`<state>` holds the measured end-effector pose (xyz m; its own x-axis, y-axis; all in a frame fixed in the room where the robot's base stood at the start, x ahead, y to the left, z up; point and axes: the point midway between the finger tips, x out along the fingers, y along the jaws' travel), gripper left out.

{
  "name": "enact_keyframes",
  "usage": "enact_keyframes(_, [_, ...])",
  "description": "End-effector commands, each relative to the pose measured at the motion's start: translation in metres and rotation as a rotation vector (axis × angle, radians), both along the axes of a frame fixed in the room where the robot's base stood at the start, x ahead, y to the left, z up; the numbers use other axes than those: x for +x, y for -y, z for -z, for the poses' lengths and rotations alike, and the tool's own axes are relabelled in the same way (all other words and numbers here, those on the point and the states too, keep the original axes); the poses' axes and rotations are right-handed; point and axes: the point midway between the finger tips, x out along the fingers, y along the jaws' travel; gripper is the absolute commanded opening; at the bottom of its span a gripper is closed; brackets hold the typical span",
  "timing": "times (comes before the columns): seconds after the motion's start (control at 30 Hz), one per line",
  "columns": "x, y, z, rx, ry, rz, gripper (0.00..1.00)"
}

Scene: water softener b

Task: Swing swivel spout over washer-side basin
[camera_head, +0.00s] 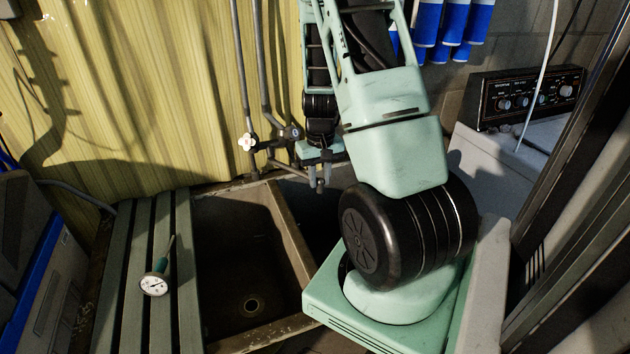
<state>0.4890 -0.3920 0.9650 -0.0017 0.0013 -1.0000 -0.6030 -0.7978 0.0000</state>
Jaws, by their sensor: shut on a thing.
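The swivel spout (288,168) is a thin grey tube on the wall tap, running right and slightly toward me above the sink, near the back end of the divider. Its tip is hard to make out at my fingers. My gripper (320,184) points down and is shut on the spout; the exact contact is small and dark. The washer-side basin (312,212) is the right, shadowed one, mostly hidden behind my arm. The washer (490,165) stands at the right. The tap has a white handle (247,142) and a dark one (291,132).
The left basin (235,240) is empty, with a drain at the bottom. Two supply pipes (241,70) rise against the yellow corrugated wall (150,90). Blue cylinders (455,22) hang at the back right.

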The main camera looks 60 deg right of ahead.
Motion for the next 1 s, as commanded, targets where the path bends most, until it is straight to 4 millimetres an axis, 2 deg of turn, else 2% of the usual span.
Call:
enact_keyframes(0.2, [0.0, 0.012, -0.001, -0.004, 0.006, 0.001, 0.12])
enact_keyframes(0.6, [0.001, 0.014, -0.001, -0.004, 0.006, 0.0, 0.12])
enact_keyframes(1.0, [0.005, 0.039, -0.001, -0.006, 0.008, 0.0, 0.14])
